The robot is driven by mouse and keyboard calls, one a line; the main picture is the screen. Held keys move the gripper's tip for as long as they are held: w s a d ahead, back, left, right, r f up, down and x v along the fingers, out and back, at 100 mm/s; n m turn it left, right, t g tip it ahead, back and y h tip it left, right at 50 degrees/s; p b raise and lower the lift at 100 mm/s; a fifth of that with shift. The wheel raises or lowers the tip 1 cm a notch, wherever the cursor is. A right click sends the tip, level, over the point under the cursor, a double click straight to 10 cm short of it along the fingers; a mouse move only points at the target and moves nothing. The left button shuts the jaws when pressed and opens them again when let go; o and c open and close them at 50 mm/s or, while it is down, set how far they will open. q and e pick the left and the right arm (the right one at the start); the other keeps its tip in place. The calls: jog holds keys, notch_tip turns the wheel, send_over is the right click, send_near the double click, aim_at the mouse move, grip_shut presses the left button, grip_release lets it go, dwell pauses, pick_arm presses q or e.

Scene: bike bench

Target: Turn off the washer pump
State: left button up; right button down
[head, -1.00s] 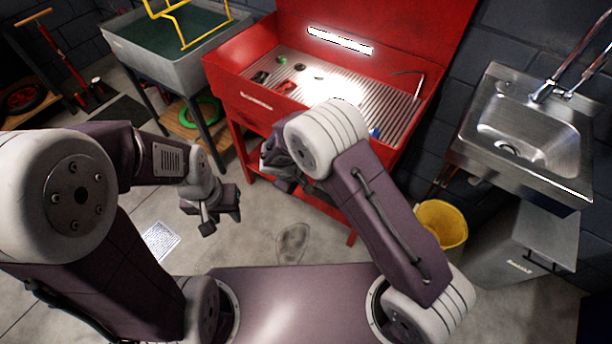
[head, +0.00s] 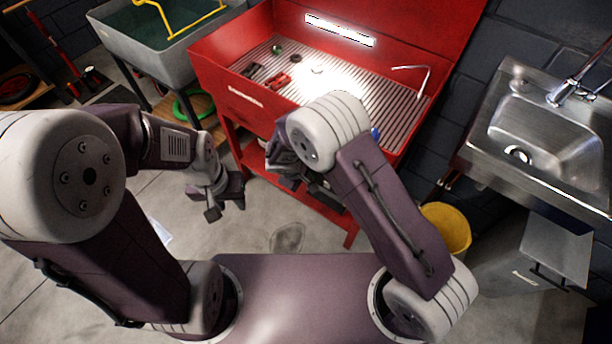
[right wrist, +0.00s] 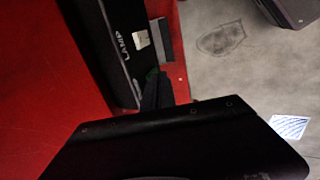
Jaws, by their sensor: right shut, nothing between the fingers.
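The red parts washer (head: 218,85) stands open in front of me, with its lid raised and a lit lamp (head: 340,29) on the lid. In the right wrist view, a black panel marked LAMP (right wrist: 121,42) with a pale switch or plate (right wrist: 141,39) sits against the red washer. No pump label is legible. My right gripper (head: 284,172) is in front of the washer's front side, partly behind my own arm; its dark fingers (right wrist: 156,92) show close to the panel, and whether they touch it I cannot tell. It is shut and empty. My left gripper (head: 225,201) hangs clear above the floor.
A grey tub (head: 160,52) with a yellow frame stands to the left. A steel sink (head: 535,130) is at the right, with a yellow bucket (head: 447,226) and a grey bin (head: 540,255) below. Small parts, including a red one (head: 277,80), lie on the washer's grate.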

jog(key=shift+w+d+r, duration=0.1)
jog(key=shift+w, duration=0.1)
jog(key=shift+r, duration=0.1)
jog(key=shift+r+p, duration=0.55)
jog(key=shift+r, duration=0.15)
